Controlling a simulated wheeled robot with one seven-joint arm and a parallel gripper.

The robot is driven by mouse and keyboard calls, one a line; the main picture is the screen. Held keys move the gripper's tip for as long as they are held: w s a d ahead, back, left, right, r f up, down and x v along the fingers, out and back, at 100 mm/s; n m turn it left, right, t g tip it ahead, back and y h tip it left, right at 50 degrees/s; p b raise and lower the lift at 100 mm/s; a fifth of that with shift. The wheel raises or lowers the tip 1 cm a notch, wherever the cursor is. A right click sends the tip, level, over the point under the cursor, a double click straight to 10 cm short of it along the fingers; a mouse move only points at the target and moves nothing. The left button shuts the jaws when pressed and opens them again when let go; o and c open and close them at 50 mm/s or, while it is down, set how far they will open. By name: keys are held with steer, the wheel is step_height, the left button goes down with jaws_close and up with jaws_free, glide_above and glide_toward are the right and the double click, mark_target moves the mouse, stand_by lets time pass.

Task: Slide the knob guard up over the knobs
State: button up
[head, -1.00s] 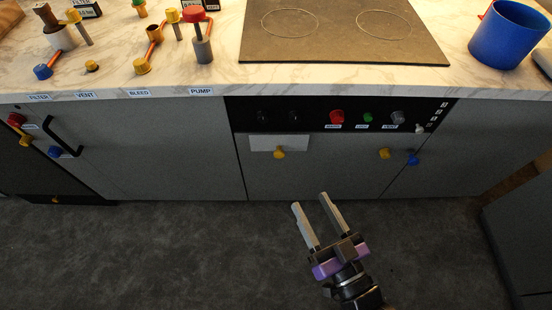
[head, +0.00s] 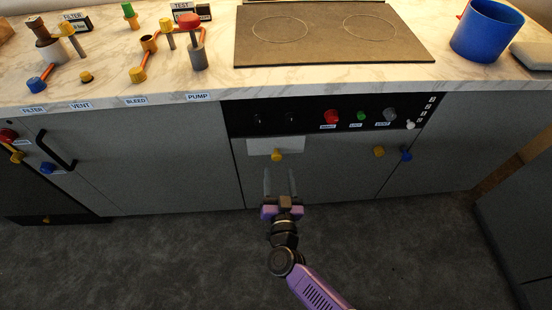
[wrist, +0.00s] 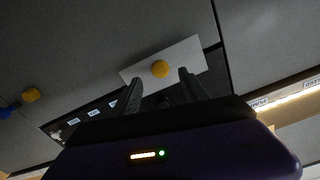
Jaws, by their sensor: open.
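The knob guard is a pale plate (head: 262,146) with a yellow knob (head: 277,155) on its lower part. It sits at the left end of the black control panel, just below two dark knobs (head: 274,118). My gripper (head: 280,173) is open and empty, a little below the yellow knob in the head view. In the wrist view the guard (wrist: 190,59) and its yellow knob (wrist: 160,68) lie ahead, with the knob between the two fingers (wrist: 158,82) in the picture. I see no contact with the knob.
The panel's right part has a red knob (head: 331,117), a green knob (head: 361,116) and a grey knob (head: 389,115). A second yellow knob (head: 379,151) and a blue knob (head: 406,154) are to the right. The countertop edge (head: 300,88) overhangs above. The floor in front is clear.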

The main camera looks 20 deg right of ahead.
mark_target(277, 159)
steer(key=b+x, duration=0.1)
steer(key=x, duration=0.6)
steer(key=shift+b, duration=0.3)
steer(key=shift+c, duration=0.2)
jaws_close()
steer(key=shift+s, duration=0.1)
stand_by(0.8)
